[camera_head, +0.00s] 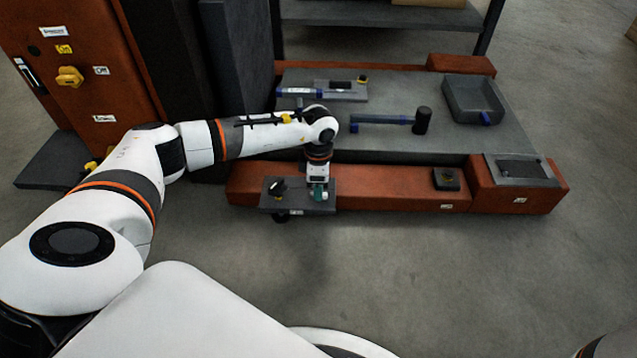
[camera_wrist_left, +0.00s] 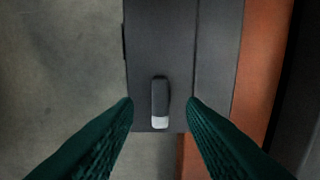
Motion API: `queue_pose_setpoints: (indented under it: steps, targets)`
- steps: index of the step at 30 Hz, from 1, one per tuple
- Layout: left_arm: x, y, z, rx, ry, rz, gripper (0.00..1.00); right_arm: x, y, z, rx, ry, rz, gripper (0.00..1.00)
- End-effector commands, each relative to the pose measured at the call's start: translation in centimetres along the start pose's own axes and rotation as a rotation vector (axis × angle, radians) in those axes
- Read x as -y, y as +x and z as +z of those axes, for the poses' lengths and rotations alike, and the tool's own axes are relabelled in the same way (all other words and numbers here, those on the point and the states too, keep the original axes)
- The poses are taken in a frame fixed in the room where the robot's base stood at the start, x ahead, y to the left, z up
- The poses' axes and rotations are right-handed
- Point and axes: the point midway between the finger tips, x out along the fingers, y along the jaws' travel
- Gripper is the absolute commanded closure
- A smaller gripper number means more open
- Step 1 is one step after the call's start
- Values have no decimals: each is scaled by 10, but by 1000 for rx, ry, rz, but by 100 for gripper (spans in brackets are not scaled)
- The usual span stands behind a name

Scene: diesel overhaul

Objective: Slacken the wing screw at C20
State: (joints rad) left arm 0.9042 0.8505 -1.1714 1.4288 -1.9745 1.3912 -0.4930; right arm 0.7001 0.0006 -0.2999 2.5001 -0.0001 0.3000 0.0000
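In the left wrist view a narrow upright-looking bar, dark with a pale tip (camera_wrist_left: 160,103), stands out from a dark grey plate (camera_wrist_left: 218,60); it looks like the wing screw, but no C20 label is readable. My left gripper (camera_wrist_left: 160,104) is open, its green fingers on either side of the bar with a gap on both sides. In the head view my left gripper (camera_head: 319,191) is low over the right end of the grey plate (camera_head: 297,205) on the front red beam. It hides the screw there. My right gripper is out of view.
Behind lie a blue-handled mallet (camera_head: 421,121), a grey tray (camera_head: 472,98) and blue tools (camera_head: 297,92). The red beam (camera_head: 400,185) runs right. A red cabinet (camera_head: 75,50) stands left. Floor in front is clear.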

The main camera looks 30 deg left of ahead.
Motion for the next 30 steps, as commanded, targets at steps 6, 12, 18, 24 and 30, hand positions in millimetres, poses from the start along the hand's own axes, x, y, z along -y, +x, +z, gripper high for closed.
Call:
queue_pose_setpoints:
  steps: [6, 12, 18, 24, 30]
  targets:
    - [0, 10, 0, 0, 0, 0, 63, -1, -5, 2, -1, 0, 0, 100]
    - [0, 18, 0, 0, 1, 0, 63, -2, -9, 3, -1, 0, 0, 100]
    - [0, 26, 0, 0, 1, 1, 63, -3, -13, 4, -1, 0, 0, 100]
    - [0, 30, 0, 0, 1, 0, 63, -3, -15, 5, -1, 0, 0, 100]
    - [0, 30, 0, 0, 1, 0, 64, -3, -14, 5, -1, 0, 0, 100]
